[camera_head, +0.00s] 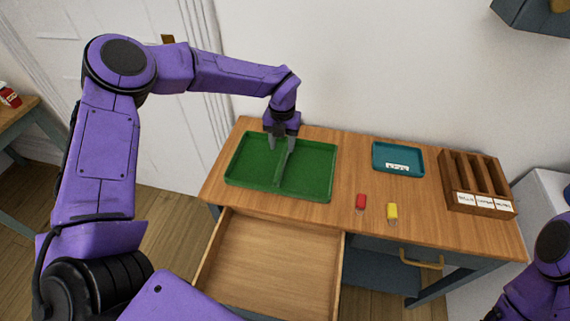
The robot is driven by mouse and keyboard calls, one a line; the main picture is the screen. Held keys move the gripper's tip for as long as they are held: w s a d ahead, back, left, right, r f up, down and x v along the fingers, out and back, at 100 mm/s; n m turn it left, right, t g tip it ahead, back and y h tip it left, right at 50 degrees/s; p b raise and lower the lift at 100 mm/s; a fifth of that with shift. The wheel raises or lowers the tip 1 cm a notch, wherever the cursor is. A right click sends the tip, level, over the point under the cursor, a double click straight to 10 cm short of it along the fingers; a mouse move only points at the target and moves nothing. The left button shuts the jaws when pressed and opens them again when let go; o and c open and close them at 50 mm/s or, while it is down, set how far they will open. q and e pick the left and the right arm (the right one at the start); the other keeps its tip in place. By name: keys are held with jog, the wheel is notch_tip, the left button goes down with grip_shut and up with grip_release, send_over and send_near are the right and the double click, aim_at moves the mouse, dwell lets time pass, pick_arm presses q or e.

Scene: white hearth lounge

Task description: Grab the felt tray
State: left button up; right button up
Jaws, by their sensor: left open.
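The green felt tray (312,180) lies on the left part of the wooden desk top, with a divider running across its middle. My left gripper (281,143) points down at the tray's far side, around the far end of the divider. Its fingers are apart; whether they touch the tray I cannot tell. My right arm shows only in part at the lower right edge, and its gripper is out of the picture.
The desk (335,222) also bears a red item (361,202), a yellow item (392,211), a teal tray (409,168) and a wooden slotted rack (480,200). An empty drawer (270,265) stands open below the felt tray. A wall is close behind.

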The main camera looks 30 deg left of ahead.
aim_at(283, 156)
pick_arm(q)
jog(key=f+p, duration=0.1)
jog(key=f, duration=0.1)
jog(key=f+p, duration=0.1)
jog(key=f, duration=0.2)
jog(key=f+p, duration=0.1)
jog(key=f, duration=0.1)
jog(key=shift+w+a+f, duration=0.1)
jog(key=shift+w+f, duration=0.1)
jog(key=shift+w, duration=0.2)
jog(key=shift+f, duration=0.25)
grip_shut()
